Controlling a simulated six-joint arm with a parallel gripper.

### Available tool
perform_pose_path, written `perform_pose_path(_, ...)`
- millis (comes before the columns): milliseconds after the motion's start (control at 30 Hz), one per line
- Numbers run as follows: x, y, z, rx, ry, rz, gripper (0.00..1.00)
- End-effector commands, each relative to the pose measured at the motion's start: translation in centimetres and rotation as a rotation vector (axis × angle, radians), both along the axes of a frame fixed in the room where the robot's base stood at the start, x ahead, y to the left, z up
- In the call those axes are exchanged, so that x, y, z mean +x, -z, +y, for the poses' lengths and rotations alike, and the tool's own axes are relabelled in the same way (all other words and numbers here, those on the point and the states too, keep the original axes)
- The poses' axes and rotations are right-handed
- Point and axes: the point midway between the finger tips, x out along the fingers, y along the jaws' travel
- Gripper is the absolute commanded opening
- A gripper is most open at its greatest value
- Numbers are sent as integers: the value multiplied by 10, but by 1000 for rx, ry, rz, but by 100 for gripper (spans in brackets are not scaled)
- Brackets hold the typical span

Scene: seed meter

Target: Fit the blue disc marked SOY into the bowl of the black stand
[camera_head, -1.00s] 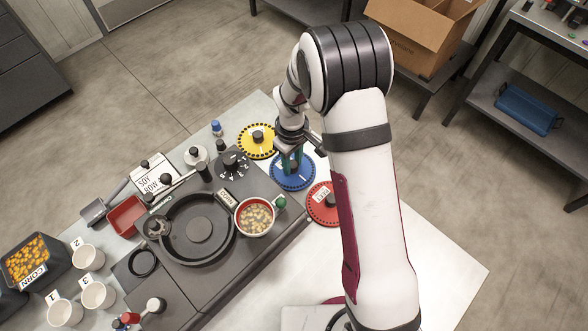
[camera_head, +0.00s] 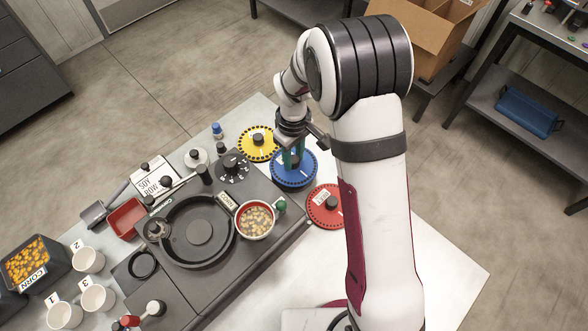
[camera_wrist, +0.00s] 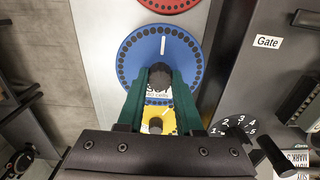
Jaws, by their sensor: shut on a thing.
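The blue disc (camera_head: 294,170) has a ring of holes, a white mark and a dark central knob. My gripper (camera_wrist: 160,84) is shut on that knob, with a green finger on each side. In the head view, my gripper (camera_head: 293,156) and the disc are beside the black stand's right edge, and the disc looks slightly raised off the table. Its label shows only in part in the wrist view. The black stand (camera_head: 190,284) has a round, empty-looking bowl (camera_head: 172,245) with a raised centre, left of the disc.
A yellow disc (camera_head: 249,143) and a red disc (camera_head: 323,209) lie on either side of the blue one. A cup of seeds (camera_head: 255,222) and a numbered dial (camera_head: 231,167) are on the stand between disc and bowl. The table's front right (camera_head: 290,265) is clear.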

Motion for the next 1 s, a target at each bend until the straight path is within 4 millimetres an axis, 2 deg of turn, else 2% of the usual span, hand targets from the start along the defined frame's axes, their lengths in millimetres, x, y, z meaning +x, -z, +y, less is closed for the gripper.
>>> perform_pose_path(133,6,-43,-18,-2,119,-8,0)
perform_pose_path(300,1,-105,-45,-8,304,-5,0)
perform_pose_path(500,-13,-160,-66,-10,473,-4,0)
perform_pose_path(633,-25,-189,-71,-8,552,-4,0)
perform_pose_path(733,-35,-209,-66,-5,579,-5,0)
perform_pose_path(800,-42,-215,-52,-3,554,-4,0)
perform_pose_path(1000,-55,-207,-1,-5,370,0,0)
